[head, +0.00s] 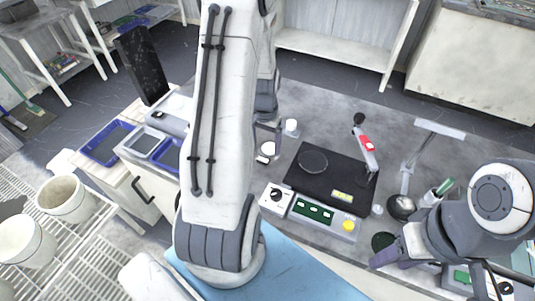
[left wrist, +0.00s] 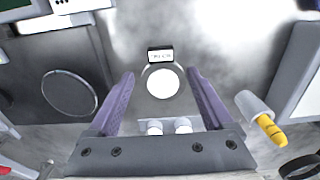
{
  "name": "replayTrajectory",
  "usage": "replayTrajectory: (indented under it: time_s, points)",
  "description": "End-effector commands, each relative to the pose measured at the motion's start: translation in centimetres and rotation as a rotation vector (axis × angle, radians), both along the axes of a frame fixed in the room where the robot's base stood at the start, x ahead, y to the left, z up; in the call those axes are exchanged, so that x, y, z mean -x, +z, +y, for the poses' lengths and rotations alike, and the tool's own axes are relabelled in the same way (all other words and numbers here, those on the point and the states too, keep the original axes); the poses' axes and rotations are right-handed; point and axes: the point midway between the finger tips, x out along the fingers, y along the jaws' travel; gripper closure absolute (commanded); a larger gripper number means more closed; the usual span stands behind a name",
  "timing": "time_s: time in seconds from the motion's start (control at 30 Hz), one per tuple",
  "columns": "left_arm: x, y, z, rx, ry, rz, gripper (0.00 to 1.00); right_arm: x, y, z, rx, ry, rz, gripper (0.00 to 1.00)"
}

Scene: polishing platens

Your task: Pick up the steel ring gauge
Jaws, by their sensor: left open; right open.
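What looks like the steel ring gauge (left wrist: 163,82) is a bright round shape in a small grey holder, with a dark-framed label at its far edge. In the left wrist view it lies between the spread purple fingers of my left gripper (left wrist: 160,88), which is open and empty; I cannot tell the height gap. The round shape also shows in the head view (head: 268,147), just right of my left arm, which hides much of that gripper. My right gripper (head: 398,255) is open at the lower right of the head view, partly hidden by its own arm.
A black platen plate (head: 325,180) with a round disc lies right of the gauge; it also shows in the left wrist view (left wrist: 40,65). A small white cylinder (head: 291,125) stands near the gauge. A yellow-tipped bottle (left wrist: 262,115) is beside my left gripper. Blue trays (head: 108,143) stand left.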

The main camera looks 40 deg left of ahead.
Motion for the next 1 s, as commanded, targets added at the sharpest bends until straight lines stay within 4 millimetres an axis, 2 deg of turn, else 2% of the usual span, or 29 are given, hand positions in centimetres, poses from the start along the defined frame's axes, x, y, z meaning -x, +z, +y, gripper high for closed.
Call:
replayTrajectory:
  time_s: [0.3, 0.6, 0.63, 0.67, 0.7, 0.83, 0.87, 1.0]
  points:
    - [0.2, -4.4, 0.2, 0.002, 0.000, 0.003, 0.15, 0.0, 0.2, 0.0, 0.000, 0.000, 0.000, 0.50]
    - [0.1, -4.9, 0.2, 0.000, 0.000, 0.000, 0.15, 0.0, 0.2, 0.0, 0.000, 0.000, 0.000, 0.50]
    - [0.1, -4.9, 0.2, 0.000, 0.000, 0.000, 0.19, 0.0, 0.2, 0.0, 0.000, 0.000, 0.000, 0.50]
    - [0.1, -4.9, 0.2, 0.000, 0.000, 0.000, 0.30, 0.0, 0.2, 0.0, 0.000, 0.000, 0.000, 0.50]
    - [0.2, -4.9, 0.2, 0.000, 0.000, 0.000, 0.46, 0.0, 0.2, 0.0, 0.000, 0.000, 0.000, 0.50]
    - [0.2, -4.9, 0.2, 0.000, 0.000, 0.001, 0.95, 0.0, 0.2, 0.0, 0.000, 0.000, 0.000, 0.50]
    - [0.2, -4.9, 0.2, 0.000, 0.000, 0.001, 1.00, 0.0, 0.2, 0.0, 0.000, 0.000, 0.000, 0.50]
    - [0.1, -4.9, 0.2, 0.000, 0.000, 0.000, 1.00, 0.0, 0.2, 0.0, 0.000, 0.000, 0.000, 0.50]
